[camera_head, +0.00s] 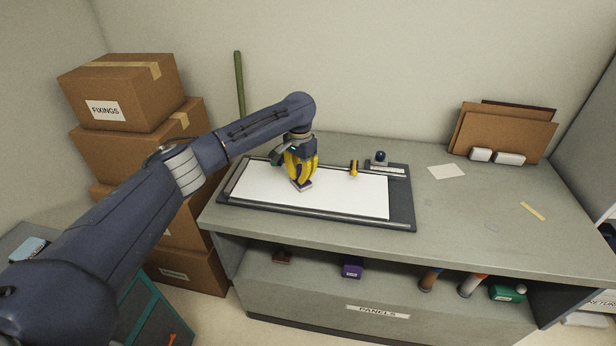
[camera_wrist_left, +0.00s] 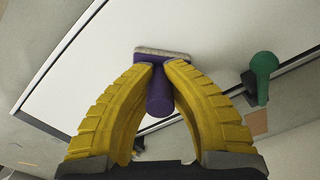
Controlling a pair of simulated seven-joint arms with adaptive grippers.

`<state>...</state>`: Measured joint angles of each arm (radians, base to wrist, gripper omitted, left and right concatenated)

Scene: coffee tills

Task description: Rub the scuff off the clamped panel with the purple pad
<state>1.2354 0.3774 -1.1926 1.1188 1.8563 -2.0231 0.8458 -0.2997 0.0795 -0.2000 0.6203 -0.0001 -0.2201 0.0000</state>
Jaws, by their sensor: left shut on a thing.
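The white panel (camera_head: 345,192) lies flat in a dark frame on the workbench; it also fills much of the left wrist view (camera_wrist_left: 225,25). My left gripper (camera_head: 301,180), with yellow fingers, is over the left-middle of the panel, pointing down. In the left wrist view its fingers (camera_wrist_left: 161,66) are shut on the handle of the purple pad (camera_wrist_left: 160,92). The pad has a pale underside and is at the panel's surface; I cannot tell if it touches. I see no scuff on the visible panel; the gripper and pad hide part of it. My right gripper is out of view.
A green knob (camera_wrist_left: 264,65) stands by the panel's edge. A yellow-and-black piece (camera_head: 354,168) and a dark-knobbed fitting (camera_head: 380,157) are at the panel's back edge. Stacked boxes (camera_head: 122,92) stand left. The benchtop (camera_head: 480,215) right of the frame is mostly clear.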

